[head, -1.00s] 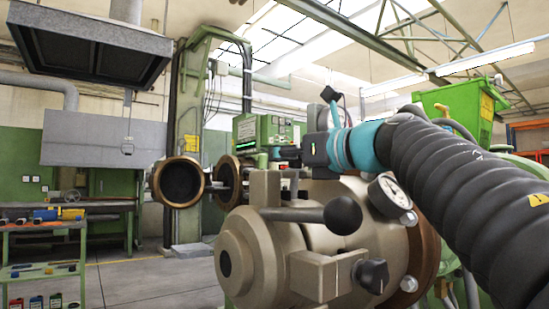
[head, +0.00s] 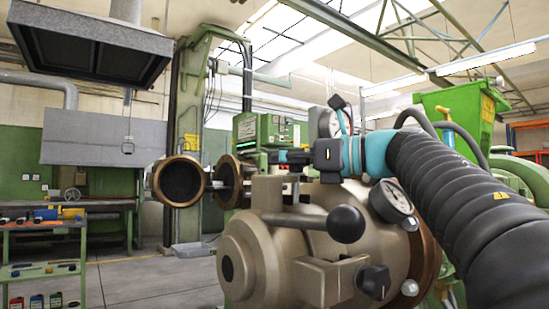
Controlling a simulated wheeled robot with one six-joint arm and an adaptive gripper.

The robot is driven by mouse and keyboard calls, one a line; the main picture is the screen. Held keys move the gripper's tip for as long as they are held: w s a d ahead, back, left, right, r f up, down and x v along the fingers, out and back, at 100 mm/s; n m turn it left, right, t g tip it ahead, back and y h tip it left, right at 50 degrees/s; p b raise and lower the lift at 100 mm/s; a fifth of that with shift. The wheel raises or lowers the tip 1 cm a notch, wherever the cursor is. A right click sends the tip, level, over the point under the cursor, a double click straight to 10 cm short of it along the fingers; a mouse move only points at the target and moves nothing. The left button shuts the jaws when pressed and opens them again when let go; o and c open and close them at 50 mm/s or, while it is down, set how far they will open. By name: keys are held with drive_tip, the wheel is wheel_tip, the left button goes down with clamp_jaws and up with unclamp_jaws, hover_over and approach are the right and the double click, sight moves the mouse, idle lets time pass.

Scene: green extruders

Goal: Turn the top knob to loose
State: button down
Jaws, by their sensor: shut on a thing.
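The beige extruder head (head: 243,255) fills the lower middle of the head view. My gripper (head: 289,158) is at its top, pointing left, with its small fingers partly hidden. It is shut on a part above the head, taken to be the top knob; that part is mostly hidden, so its turn position cannot be told. A lever with a black ball knob (head: 346,224) sticks out below my gripper. Another black knob (head: 375,282) sits on a beige block lower down. Both stand apart from my gripper.
A pressure gauge (head: 391,200) sits on the head just below my wrist, and another gauge (head: 328,123) stands behind it. A round brown-rimmed flange (head: 180,181) is at the left. A green cart (head: 40,245) stands far left. Open floor (head: 145,285) lies between.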

drive_tip(key=shift+w+d, duration=0.2)
drive_tip(key=c, duration=1.1)
unclamp_jaws()
drive_tip(key=shift+f, duration=0.1)
drive_tip(key=shift+c, duration=0.2)
drive_tip(key=o, duration=0.3)
drive_tip(key=shift+w+d, duration=0.1)
drive_tip(key=shift+d, duration=0.15)
drive_tip(key=shift+a, duration=0.2)
wheel_tip(320, 180, up, 10)
